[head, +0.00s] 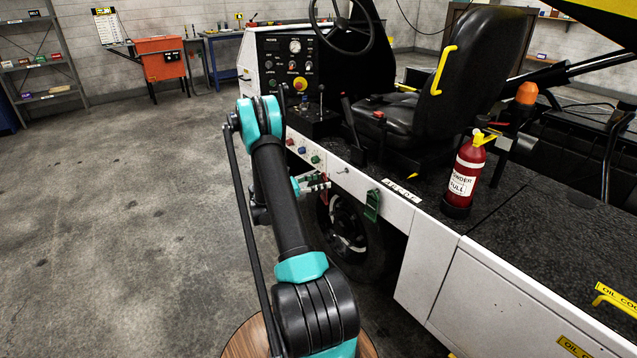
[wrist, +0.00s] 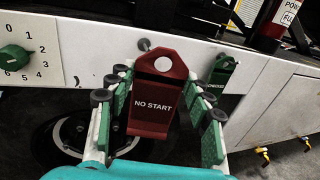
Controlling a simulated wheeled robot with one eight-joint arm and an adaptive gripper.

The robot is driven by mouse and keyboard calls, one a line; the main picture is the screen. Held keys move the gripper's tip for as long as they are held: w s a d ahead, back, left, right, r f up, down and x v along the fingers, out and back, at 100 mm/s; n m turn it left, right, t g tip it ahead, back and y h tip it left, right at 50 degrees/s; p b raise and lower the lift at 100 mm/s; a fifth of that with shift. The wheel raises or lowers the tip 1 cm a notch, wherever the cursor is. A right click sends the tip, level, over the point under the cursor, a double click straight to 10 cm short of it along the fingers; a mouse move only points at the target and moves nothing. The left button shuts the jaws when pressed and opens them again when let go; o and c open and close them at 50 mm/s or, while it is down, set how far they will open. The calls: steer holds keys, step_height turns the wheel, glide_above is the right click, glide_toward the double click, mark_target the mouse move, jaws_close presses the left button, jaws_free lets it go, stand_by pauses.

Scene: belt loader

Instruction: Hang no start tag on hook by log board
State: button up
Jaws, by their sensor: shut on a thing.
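The red NO START tag (wrist: 151,112) is upright in the wrist view, with a round hole near its top. My gripper (wrist: 159,110) is shut on it, its green-padded fingers at both sides. A small peg (wrist: 145,44) on the white panel shows just above and left of the tag's top; it is not seen through the hole. That peg also shows in the head view (head: 343,170), right of my gripper (head: 317,183). A white board (head: 108,27) hangs on the far wall; I cannot tell whether it is the log board.
A green tag (wrist: 222,76) hangs on the panel just right of the red tag. A dial (wrist: 14,57) is at the left. A wheel (head: 348,230) sits below the panel. A seat (head: 478,70) and red extinguisher (head: 466,172) stand on the deck. Open floor lies left.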

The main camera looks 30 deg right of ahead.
steer(key=shift+w+d+f, duration=0.1)
steer(key=shift+d, duration=1.15)
steer(key=shift+w+d+f, duration=0.1)
steer(key=shift+w+d, duration=0.05)
steer(key=shift+d, duration=1.15)
steer(key=shift+w+d+f, duration=0.1)
steer(key=shift+d, duration=1.15)
steer(key=shift+d+f, duration=0.5)
steer(key=shift+d, duration=0.25)
steer(key=o, duration=1.2)
